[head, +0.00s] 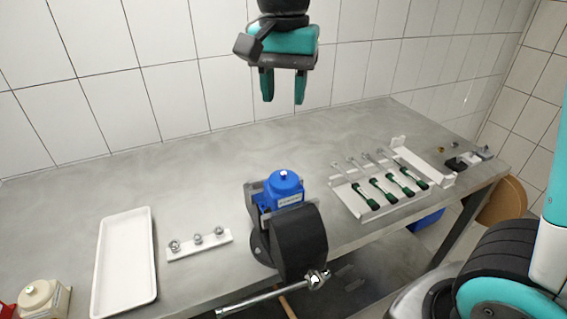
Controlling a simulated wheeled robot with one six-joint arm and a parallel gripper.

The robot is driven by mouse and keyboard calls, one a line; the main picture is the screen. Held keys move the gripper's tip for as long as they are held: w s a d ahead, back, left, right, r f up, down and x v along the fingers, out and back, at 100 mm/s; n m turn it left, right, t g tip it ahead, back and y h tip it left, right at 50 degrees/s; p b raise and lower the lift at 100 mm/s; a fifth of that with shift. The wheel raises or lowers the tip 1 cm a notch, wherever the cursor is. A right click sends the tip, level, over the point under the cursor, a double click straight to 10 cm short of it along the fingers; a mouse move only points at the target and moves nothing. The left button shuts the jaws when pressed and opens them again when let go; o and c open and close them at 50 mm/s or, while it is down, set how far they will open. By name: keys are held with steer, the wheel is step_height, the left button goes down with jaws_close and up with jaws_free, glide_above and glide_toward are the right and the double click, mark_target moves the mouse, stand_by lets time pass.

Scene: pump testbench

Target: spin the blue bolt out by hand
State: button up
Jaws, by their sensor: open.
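A blue pump body (287,189) sits in a dark bench vise (299,240) at the front middle of the table. A small bright bolt-like piece (284,174) stands on top of the pump. It is too small for me to make out its colour or thread surely. My gripper (284,101) hangs above and behind the pump in the picture, pointing down. Its two green-tipped fingers are apart, with nothing between them. It is well clear of the pump.
An empty white tray (124,262) and a white strip with several round metal pieces (198,244) lie left. A white rack with several green-handled tools (388,184) lies right. Small parts (462,162) sit at the far right. The vise handle (268,295) sticks out at the front.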

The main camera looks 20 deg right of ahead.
mark_target(284, 173)
step_height(284, 173, down, 16)
steer(key=shift+r+p, duration=0.15)
steer(key=shift+p, duration=1.05)
steer(key=shift+c, duration=0.2)
jaws_close()
